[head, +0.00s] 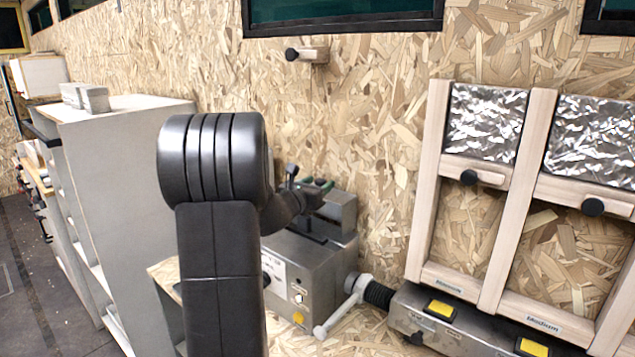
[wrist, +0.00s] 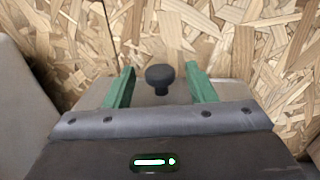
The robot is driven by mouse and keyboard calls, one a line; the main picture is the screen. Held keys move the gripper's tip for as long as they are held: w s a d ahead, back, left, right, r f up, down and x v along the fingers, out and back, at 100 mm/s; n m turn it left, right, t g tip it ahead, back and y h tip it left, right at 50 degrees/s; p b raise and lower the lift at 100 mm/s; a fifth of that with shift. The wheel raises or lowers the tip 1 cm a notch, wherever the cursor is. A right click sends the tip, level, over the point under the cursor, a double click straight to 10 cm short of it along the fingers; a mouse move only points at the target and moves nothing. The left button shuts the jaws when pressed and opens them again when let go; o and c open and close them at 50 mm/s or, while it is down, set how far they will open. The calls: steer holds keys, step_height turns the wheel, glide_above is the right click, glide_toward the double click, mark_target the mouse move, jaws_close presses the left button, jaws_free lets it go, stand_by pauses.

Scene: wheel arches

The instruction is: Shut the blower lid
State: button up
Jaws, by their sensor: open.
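The blower (head: 292,275) is a grey metal box with buttons on its front, against the chipboard wall in the head view. A grey metal part (head: 342,212), seemingly its lid, shows above the box behind my gripper. My arm hides part of it, so I cannot tell its exact angle. In the wrist view a grey plate (wrist: 95,95) carries a black round knob (wrist: 159,77). My gripper (wrist: 160,68) is open, with one green finger on each side of the knob. Gaps show between the fingers and the knob. My gripper (head: 314,185) is partly hidden in the head view.
A grey cabinet (head: 130,190) stands left of the blower. A white handle (head: 340,310) and black ribbed hose (head: 378,294) are at its right. Farther right are wooden frames (head: 490,220) with foil panels above a metal unit (head: 450,335). A knobbed block (head: 308,54) is on the wall.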

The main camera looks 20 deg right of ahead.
steer(key=shift+d, duration=0.1)
jaws_close()
